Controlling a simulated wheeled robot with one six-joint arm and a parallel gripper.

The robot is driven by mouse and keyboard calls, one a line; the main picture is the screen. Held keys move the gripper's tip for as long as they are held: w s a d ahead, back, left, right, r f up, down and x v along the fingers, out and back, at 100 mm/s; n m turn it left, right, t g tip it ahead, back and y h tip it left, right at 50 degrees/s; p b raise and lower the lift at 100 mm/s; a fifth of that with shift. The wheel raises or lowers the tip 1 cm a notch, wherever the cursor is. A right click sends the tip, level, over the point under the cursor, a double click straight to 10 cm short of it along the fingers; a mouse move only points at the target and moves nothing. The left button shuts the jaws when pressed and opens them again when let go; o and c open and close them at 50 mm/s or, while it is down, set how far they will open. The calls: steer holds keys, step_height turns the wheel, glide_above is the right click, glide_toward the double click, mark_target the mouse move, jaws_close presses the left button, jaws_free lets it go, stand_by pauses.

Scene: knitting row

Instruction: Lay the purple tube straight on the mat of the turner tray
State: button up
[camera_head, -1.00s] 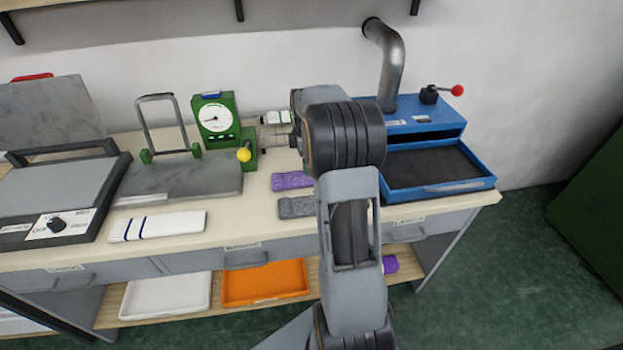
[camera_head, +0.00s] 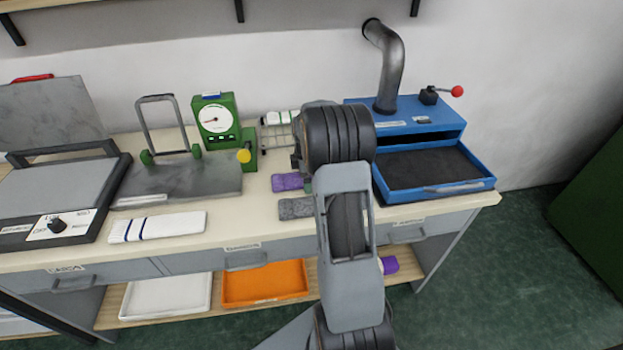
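The purple tube (camera_head: 286,182) lies on the bench just left of my arm; its right end is hidden behind the arm. The turner tray (camera_head: 432,189) is the blue pulled-out tray at the right, with a dark bare mat (camera_head: 430,166) in it. My gripper is mostly hidden behind my own arm. Only a small dark part shows beside the arm, just above the purple tube. I cannot see its fingertips, whether they touch the tube, or whether they are open.
A grey tube (camera_head: 296,208) lies in front of the purple one. A white striped piece (camera_head: 160,226) lies further left. A green gauge device (camera_head: 216,122) and a wire rack (camera_head: 277,135) stand behind. The blue turner (camera_head: 405,124) has a bent pipe (camera_head: 391,65) and a red-knobbed lever (camera_head: 440,94).

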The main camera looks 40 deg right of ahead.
steer(key=shift+c, duration=0.5)
steer(key=c, duration=0.8)
steer(key=shift+r, duration=0.1)
